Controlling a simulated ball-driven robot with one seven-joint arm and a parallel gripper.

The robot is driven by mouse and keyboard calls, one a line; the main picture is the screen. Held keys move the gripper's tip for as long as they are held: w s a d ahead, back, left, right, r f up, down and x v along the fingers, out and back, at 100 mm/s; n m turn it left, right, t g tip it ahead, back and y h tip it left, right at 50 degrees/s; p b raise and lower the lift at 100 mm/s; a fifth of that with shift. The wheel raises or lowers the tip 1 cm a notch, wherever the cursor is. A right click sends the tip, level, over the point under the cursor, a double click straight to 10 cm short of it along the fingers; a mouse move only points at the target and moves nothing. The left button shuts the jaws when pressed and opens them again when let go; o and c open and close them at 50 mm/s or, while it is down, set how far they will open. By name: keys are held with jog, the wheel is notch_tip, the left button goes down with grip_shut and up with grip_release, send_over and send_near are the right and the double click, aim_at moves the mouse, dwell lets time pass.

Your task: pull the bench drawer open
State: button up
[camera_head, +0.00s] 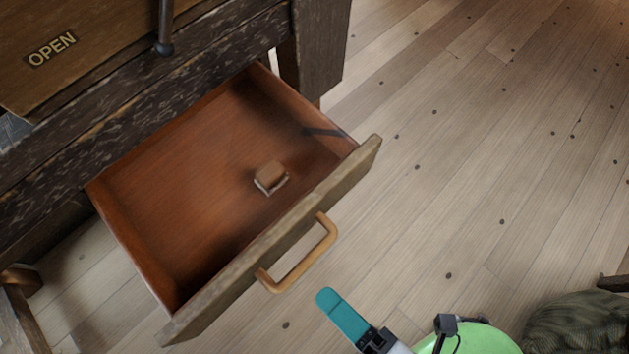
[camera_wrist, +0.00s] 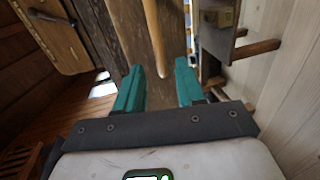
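The bench drawer (camera_head: 200,170) stands well out from the dark wooden bench (camera_head: 150,85), with its reddish-brown inside showing. Its tan bar handle (camera_head: 305,265) is on the pale front board (camera_head: 275,245). My gripper (camera_head: 343,315) is just off the handle toward the bottom of the head view, with a clear gap; only one teal finger shows there. In the wrist view my gripper (camera_wrist: 159,82) is open, its two teal fingers apart. A tan rod (camera_wrist: 152,40), apparently the handle, lies ahead between them, not gripped.
A small brown block-like thing (camera_head: 270,176) lies in the drawer. A panel labelled OPEN (camera_head: 50,48) is above it on the bench. A dark textured rounded thing (camera_head: 580,325) sits at the lower right. The plank floor (camera_head: 480,150) right of the drawer is clear.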

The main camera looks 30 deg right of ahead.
jog(key=shift+v, duration=1.5)
